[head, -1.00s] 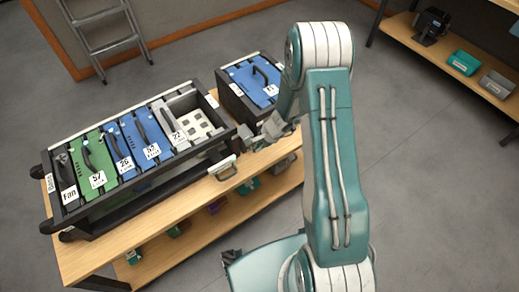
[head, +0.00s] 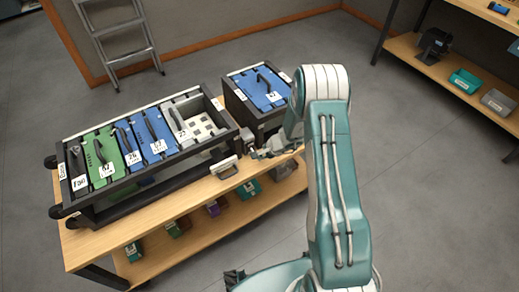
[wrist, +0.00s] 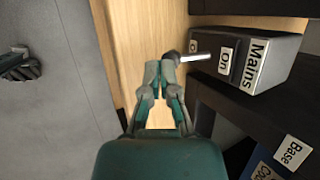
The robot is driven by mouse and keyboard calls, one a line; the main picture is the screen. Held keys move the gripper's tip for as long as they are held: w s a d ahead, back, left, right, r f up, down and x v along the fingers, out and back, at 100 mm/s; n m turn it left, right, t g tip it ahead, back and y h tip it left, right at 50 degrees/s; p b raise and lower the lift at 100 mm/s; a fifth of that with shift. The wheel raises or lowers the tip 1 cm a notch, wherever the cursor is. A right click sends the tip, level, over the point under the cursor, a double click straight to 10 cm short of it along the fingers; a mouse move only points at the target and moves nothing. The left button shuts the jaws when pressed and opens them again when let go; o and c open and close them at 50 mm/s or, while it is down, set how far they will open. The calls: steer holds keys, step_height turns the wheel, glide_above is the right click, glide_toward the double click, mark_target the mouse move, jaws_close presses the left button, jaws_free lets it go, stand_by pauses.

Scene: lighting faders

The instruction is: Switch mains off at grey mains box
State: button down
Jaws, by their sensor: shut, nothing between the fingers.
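The grey mains box (wrist: 250,58) sits in the upper right of the wrist view, with white labels reading "Mains" and "On". A metal lever with a dark knob (wrist: 171,57) sticks out from its left side. My gripper (wrist: 160,68) is shut and empty, its fingertips beside and just below the knob in the picture. Whether they touch it is unclear. In the head view my gripper (head: 254,153) is low at the front right of the rack. I cannot surely make out the mains box there.
A black rack (head: 190,165) of blue, green and grey modules stands on a wooden bench (head: 110,240). A smaller case (head: 262,88) stands right of it. The black frame labelled "Base" (wrist: 292,150) lies right of my gripper. Floor is open around the bench.

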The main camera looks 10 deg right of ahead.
steer(key=shift+f, duration=0.25)
steer(key=shift+r, duration=0.15)
steer(key=shift+r, duration=0.7)
